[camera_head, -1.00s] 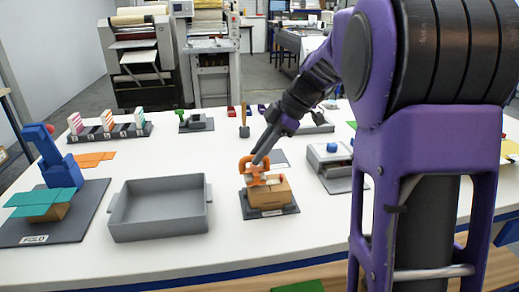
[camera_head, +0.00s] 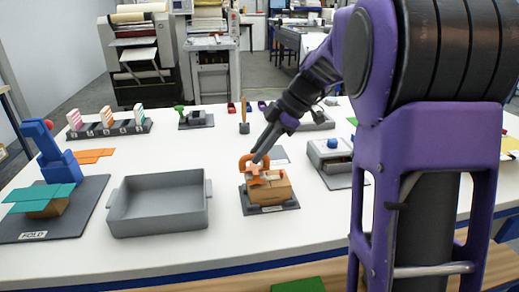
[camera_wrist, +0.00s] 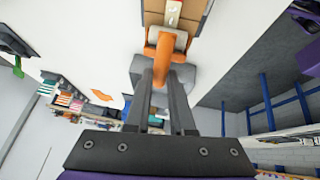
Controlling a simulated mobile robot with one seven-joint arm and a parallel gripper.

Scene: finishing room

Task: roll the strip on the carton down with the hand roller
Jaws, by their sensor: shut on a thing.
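The brown carton (camera_head: 273,193) sits on a dark base plate (camera_head: 287,207) at the middle of the table. The orange hand roller (camera_head: 246,163) is on top of the carton, towards its left side. My gripper (camera_head: 257,157) is shut on the roller's handle from above. In the wrist view the orange roller (camera_wrist: 164,42) is between my fingertips, with its pale cylinder at the carton's (camera_wrist: 192,8) edge. A pale strip with a red mark (camera_wrist: 174,12) runs along the carton top beyond the roller. The roller hides part of the strip.
A grey open tray (camera_head: 160,228) stands left of the carton. A blue press with a teal sheet (camera_head: 40,196) is at far left. A grey box-shaped device (camera_head: 330,155) stands to the right. A striped-card rack (camera_head: 110,128) is at the back left.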

